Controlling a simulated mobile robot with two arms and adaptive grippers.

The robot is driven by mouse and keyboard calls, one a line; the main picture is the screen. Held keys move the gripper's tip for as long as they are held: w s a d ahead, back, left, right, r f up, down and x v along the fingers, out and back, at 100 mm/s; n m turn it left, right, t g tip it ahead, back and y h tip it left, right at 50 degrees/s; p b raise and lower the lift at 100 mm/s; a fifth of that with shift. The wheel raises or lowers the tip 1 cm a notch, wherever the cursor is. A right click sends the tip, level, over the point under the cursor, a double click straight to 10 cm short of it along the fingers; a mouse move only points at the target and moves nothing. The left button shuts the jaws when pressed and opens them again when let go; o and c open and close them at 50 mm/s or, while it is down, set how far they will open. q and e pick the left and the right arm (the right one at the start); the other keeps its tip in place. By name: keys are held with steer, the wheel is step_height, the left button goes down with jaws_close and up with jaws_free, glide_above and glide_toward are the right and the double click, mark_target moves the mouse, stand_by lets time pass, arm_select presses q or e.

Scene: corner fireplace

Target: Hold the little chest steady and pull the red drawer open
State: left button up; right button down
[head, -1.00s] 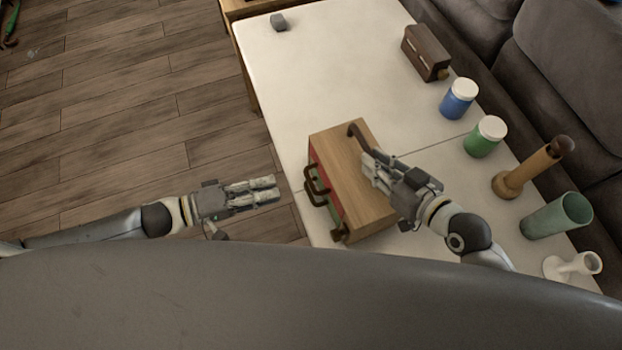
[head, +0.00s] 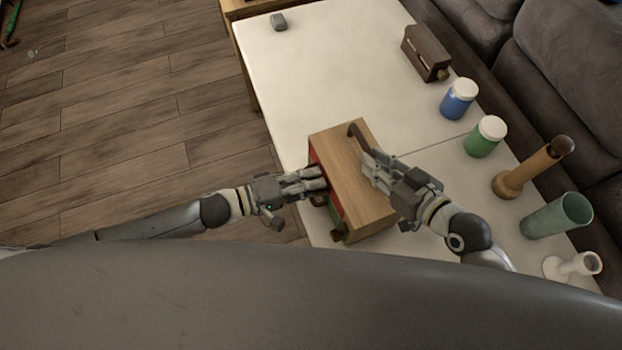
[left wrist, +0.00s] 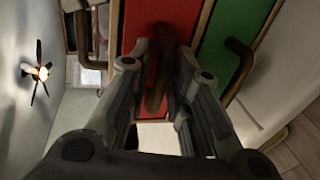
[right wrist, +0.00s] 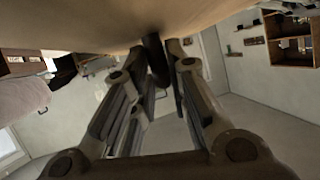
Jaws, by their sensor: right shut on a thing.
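The little wooden chest (head: 352,175) stands on the white table, its drawer fronts facing left. The red drawer (left wrist: 165,25) and the green drawer (left wrist: 232,35) show side by side in the left wrist view; the red one looks closed. My left gripper (head: 324,179) is at the red front, its fingers open on either side of the brown drawer handle (left wrist: 157,85), with a gap visible. My right gripper (head: 372,166) is at the chest's right side, shut on a dark handle (right wrist: 154,55) there. The fingers hide part of both handles.
A dark brown box (head: 426,53), a blue jar (head: 458,100), a green jar (head: 484,138), a wooden piece (head: 530,168), a green cup (head: 560,216) and a white holder (head: 572,265) line the right side. A grey block (head: 278,22) lies far back. The table's far middle is clear.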

steer(key=shift+s+f, duration=0.1)
steer(key=shift+f, duration=0.05)
arm_select(q)
jaws_close()
steer(key=f+v, duration=0.1)
steer(key=v, duration=0.7)
steer(key=shift+a+f, duration=0.15)
steer(key=shift+f, duration=0.3)
steer(key=shift+s, duration=0.1)
jaws_free()
